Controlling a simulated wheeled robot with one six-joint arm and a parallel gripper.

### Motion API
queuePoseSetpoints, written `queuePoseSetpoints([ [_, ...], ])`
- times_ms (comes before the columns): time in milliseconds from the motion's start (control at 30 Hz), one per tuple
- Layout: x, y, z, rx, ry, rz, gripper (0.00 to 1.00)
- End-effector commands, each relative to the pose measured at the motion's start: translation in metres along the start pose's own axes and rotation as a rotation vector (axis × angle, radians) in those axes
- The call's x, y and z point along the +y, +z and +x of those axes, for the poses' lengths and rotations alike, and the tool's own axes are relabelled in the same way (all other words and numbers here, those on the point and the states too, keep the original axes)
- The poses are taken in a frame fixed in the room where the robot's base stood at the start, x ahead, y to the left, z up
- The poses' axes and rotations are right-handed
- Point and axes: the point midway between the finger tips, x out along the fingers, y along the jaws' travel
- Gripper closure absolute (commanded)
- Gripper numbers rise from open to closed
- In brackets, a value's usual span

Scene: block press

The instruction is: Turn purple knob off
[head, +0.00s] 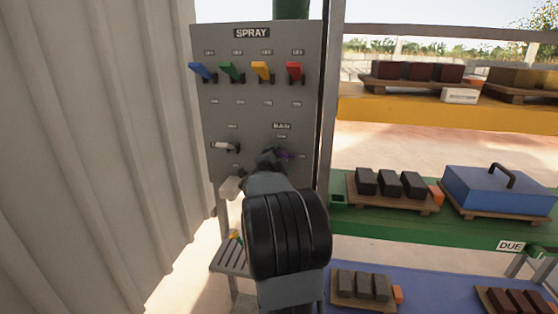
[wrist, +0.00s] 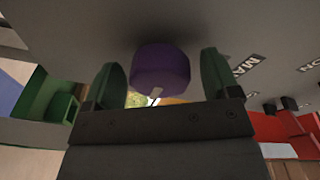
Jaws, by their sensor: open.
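The purple knob (wrist: 160,68) is round, with a pale mark on its rim, and sits on the grey panel. In the wrist view it lies between the two green fingers of my gripper (wrist: 166,85), which are open with a gap on each side of it. In the head view only a small purple part (head: 283,155) shows below the MAIN label, beside my gripper (head: 268,156). My arm hides most of the knob there. I cannot tell which setting the knob's mark points to.
The SPRAY panel (head: 262,118) has blue (head: 201,70), green (head: 230,71), yellow (head: 261,70) and red (head: 294,71) levers above, and a white lever (head: 224,147) left of my gripper. A corrugated wall (head: 100,150) stands left. Shelves with dark blocks (head: 390,184) and a blue box (head: 500,188) stand right.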

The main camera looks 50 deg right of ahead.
Motion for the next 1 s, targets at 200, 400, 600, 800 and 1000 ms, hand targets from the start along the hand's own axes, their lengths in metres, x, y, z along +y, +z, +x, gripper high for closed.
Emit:
queuePoseSetpoints([
  [200, 0.0004, 0.0001, 0.0033, 0.000, 0.000, -0.001, 0.18],
  [400, 0.0002, 0.0001, 0.0030, 0.000, 0.000, -0.001, 0.23],
  [600, 0.0002, 0.0002, 0.0029, -0.001, 0.000, -0.001, 0.42],
  [800, 0.0004, 0.0003, 0.0028, -0.001, 0.000, -0.001, 0.61],
  [1000, 0.0006, 0.0003, 0.0028, 0.000, 0.000, -0.008, 0.67],
])
